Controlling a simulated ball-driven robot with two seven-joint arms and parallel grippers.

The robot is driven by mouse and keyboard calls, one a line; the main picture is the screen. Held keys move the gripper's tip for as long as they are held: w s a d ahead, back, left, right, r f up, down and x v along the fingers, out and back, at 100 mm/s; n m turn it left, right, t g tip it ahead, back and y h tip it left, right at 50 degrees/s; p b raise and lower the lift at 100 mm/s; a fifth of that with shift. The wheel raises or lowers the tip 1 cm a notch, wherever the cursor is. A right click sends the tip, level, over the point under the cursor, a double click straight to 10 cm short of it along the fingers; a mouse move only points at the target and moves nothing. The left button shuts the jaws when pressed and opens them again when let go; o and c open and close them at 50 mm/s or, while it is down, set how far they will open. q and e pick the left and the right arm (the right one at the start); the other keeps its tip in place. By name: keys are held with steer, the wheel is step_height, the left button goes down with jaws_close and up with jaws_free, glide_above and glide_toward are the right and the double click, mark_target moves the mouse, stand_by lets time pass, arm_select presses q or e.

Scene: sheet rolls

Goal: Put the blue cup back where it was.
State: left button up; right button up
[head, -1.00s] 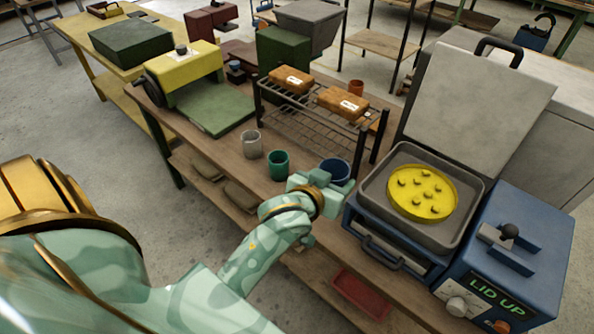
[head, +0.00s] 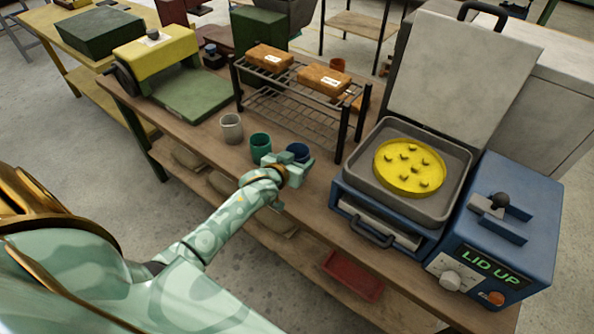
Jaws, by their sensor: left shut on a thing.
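The dark blue cup (head: 298,150) is upright at the front part of the wooden bench (head: 205,139), just right of the green cup (head: 260,148). My left gripper (head: 291,159) is shut on the blue cup from the front and hides its lower part. I cannot tell whether the cup's base touches the bench top. A grey cup (head: 231,127) stands left of the green one, so the three cups form a row. My right gripper is not in view.
A wire rack (head: 290,118) with orange-brown packages stands behind the cups. To the right is a blue press (head: 388,222) with its lid up and a yellow disc (head: 409,168) in it. A green-based yellow machine (head: 160,60) stands at left. Bench between blue cup and press is clear.

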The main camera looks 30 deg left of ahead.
arm_select(q)
steer(key=shift+w+a+f, duration=0.3)
steer(key=shift+f, duration=0.25)
steer(key=shift+a+f+b, duration=0.1)
steer(key=shift+f+b, duration=0.95)
steer(key=shift+f, duration=0.75)
steer(key=o, duration=1)
steer(key=shift+w, duration=0.1)
steer(key=shift+r, duration=0.25)
steer(key=p+v, duration=0.4)
steer(key=v, duration=0.8)
